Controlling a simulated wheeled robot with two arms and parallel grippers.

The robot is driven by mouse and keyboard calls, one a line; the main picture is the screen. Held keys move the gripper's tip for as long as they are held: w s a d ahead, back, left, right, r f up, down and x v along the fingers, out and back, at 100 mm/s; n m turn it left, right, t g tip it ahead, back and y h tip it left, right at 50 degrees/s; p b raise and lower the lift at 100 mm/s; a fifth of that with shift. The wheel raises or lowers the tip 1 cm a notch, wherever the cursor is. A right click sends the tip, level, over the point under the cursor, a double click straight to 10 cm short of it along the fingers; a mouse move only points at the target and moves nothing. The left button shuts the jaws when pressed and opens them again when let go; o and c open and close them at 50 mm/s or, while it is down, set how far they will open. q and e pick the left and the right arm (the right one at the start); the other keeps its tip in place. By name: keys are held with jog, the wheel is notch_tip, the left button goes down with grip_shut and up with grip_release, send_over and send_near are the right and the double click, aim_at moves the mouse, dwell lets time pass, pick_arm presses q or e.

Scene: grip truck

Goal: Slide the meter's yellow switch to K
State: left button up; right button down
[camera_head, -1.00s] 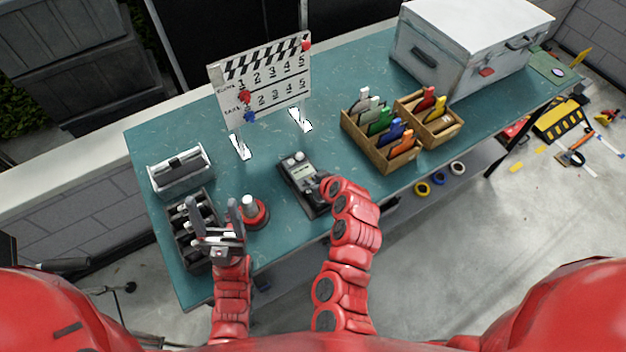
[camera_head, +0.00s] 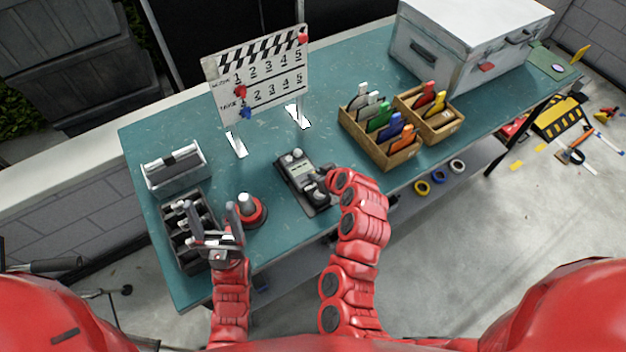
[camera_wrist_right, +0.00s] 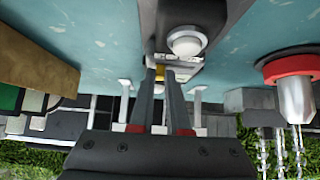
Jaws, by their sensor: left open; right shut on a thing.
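The meter (camera_head: 291,170) is a dark handheld box with a pale screen and a light round knob, lying on the teal table. In the right wrist view its round white knob (camera_wrist_right: 187,42) is close to my right fingers. My right gripper (camera_head: 322,181) is at the meter's near right part. In the right wrist view the gripper (camera_wrist_right: 160,76) is shut on the small yellow switch (camera_wrist_right: 159,74), mostly hidden between the fingertips. The K mark cannot be read. My left gripper (camera_head: 212,212) is open and empty above the dark compartment tray (camera_head: 180,254).
A red-based post (camera_head: 251,211) stands between my left gripper and the meter. A clapperboard (camera_head: 260,80) stands behind. Wooden boxes (camera_head: 385,160) of coloured clips and a metal case (camera_head: 455,50) are right. A grey caddy (camera_head: 175,168) is at the left.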

jog(key=shift+d+r, duration=0.1)
jog(key=c, duration=1.2)
grip_release()
jog(key=shift+c, duration=0.2)
jog(key=o, duration=0.4)
jog(key=shift+w+d, duration=0.1)
jog(key=shift+c, duration=0.2)
